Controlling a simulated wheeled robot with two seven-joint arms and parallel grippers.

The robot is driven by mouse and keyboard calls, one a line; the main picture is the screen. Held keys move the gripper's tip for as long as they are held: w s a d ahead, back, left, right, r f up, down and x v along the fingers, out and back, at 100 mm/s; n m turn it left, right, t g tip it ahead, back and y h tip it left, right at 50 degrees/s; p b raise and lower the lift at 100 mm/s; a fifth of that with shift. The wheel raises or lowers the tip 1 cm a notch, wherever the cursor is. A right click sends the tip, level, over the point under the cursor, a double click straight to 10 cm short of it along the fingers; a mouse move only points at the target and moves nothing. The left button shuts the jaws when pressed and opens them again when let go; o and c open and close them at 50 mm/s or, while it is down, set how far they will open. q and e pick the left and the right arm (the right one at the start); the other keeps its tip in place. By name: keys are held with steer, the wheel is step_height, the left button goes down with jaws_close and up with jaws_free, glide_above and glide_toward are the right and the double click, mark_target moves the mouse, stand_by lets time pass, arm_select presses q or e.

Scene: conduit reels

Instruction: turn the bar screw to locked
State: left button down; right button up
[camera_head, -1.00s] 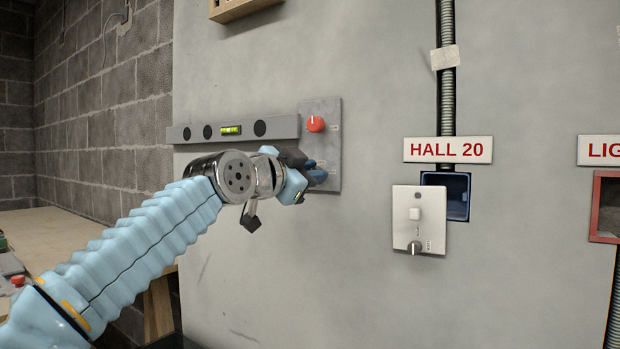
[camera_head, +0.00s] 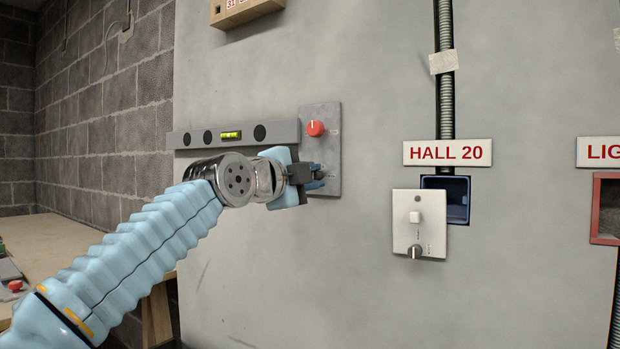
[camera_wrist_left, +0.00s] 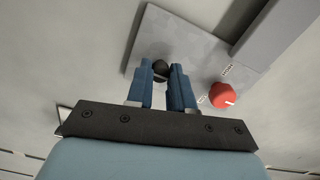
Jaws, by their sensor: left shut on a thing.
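A grey plate (camera_head: 321,112) is fixed to the wall and carries a red knob (camera_head: 316,128) near its upper part. The red knob also shows in the wrist view (camera_wrist_left: 222,95), right of my fingers. My left gripper (camera_head: 318,178) is at the lower part of the plate, below the red knob. In the wrist view its two blue fingers (camera_wrist_left: 162,70) are shut on a small dark round screw head (camera_wrist_left: 160,67), seemingly the bar screw. The fingers hide most of it, and its turn angle cannot be read. My right gripper is not in view.
A grey bar with a green level vial (camera_head: 231,134) runs left from the plate. A white switch plate (camera_head: 419,238) hangs by a blue wall box (camera_head: 458,199) under the HALL 20 sign (camera_head: 447,152). A wooden table (camera_head: 70,243) stands at left.

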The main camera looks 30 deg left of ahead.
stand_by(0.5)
arm_select(q)
steer(key=c, duration=1)
jaws_free()
steer(key=shift+s, duration=0.1)
steer(key=s+a+b, duration=0.1)
steer(key=s+b, duration=0.1)
steer(key=s, duration=1.1)
steer(key=shift+s, duration=0.25)
